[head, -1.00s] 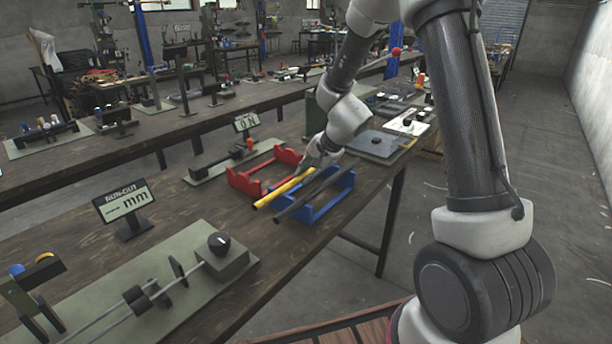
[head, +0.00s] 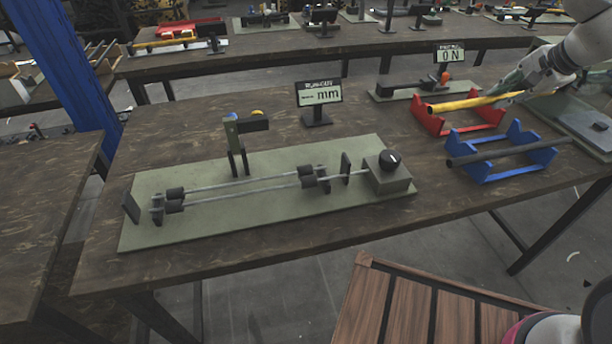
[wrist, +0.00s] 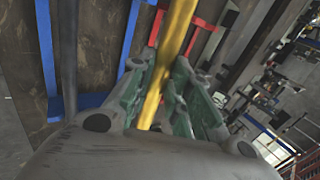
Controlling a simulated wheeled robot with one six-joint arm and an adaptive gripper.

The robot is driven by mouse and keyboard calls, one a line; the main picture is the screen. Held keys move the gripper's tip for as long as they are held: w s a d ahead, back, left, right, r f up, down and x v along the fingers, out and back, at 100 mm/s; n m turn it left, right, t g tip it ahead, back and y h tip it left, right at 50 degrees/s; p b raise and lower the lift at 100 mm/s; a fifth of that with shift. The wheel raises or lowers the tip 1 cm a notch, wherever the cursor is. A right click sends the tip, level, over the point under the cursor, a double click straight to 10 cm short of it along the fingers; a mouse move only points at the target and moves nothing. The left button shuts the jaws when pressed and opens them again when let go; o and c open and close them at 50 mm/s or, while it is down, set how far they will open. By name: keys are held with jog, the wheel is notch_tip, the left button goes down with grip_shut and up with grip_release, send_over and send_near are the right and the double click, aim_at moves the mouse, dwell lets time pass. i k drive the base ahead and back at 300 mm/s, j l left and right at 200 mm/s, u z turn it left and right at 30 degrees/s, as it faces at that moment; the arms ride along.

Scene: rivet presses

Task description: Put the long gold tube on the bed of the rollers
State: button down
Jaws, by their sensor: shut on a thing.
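The long gold tube (head: 472,102) is held by my gripper (head: 516,84), which is shut on it near its right end in the head view. In the wrist view the tube (wrist: 178,40) runs up from between the green-padded fingers (wrist: 160,105). The tube passes over the red cradle (head: 440,122); I cannot tell whether it touches it. The roller bed (head: 240,186) stands at the middle of the table on a green plate (head: 285,212), with two long rods, dark rollers and a knob block (head: 388,180). No tube lies on it.
A blue cradle (head: 490,172) holds a dark tube (head: 505,152) in front of the red one. A run-out display (head: 319,95) stands behind the roller bed, and an arm with a blue knob (head: 240,125) rises over its back edge. A second sign (head: 449,55) stands behind the red cradle.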

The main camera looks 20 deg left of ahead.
aim_at(242, 186)
jog(key=k+j+u, duration=0.15)
jog(key=k+j, duration=0.15)
jog(key=k+j+u, duration=0.15)
jog(key=j, duration=0.3)
jog(key=k+j+u, duration=0.15)
jog(key=k+j, duration=0.15)
jog(key=k+j+u, duration=0.15)
jog(key=j, duration=0.4)
jog(key=k, duration=0.1)
